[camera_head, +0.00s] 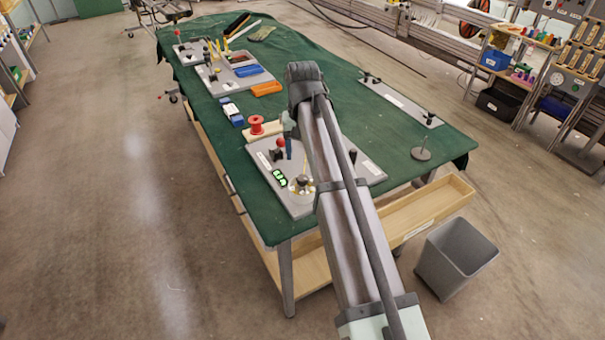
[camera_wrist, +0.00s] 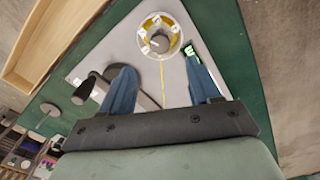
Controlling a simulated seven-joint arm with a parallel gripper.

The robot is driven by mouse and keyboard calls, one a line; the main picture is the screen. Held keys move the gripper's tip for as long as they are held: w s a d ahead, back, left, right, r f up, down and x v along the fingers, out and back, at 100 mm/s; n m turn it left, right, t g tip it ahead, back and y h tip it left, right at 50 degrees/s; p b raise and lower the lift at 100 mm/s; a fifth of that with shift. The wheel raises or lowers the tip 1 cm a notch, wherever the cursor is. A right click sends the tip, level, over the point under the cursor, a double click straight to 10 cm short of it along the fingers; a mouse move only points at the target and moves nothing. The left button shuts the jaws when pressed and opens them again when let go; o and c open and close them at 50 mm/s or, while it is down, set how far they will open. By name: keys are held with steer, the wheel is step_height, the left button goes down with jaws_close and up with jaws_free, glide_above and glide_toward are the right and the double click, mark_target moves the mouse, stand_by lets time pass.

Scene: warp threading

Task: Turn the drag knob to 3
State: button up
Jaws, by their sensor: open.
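The drag knob (camera_wrist: 159,40) is a dark knob on a round dial with white number tags and a yellow arc. It sits on a grey panel (camera_wrist: 128,40); the tags are too small to read, so its setting cannot be told. In the head view the knob (camera_head: 302,182) is near the panel's front edge. My gripper (camera_wrist: 160,68) is open and empty, its blue fingers above the panel. The dial shows beyond and between the fingertips, apart from them. In the head view my arm hides part of the panel and most of the gripper.
A green lit display (camera_wrist: 190,50) is beside the dial. A black crank handle (camera_wrist: 84,91) stands left of the fingers. A red-topped lever (camera_head: 280,143) stands on the panel's far side, near a red spool (camera_head: 256,124). The green table (camera_head: 215,135) is clear left of the panel.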

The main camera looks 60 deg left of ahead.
mark_target(303, 178)
step_height(303, 178, down, 9)
steer(key=shift+r, duration=0.1)
stand_by(0.3)
steer(key=c, duration=1)
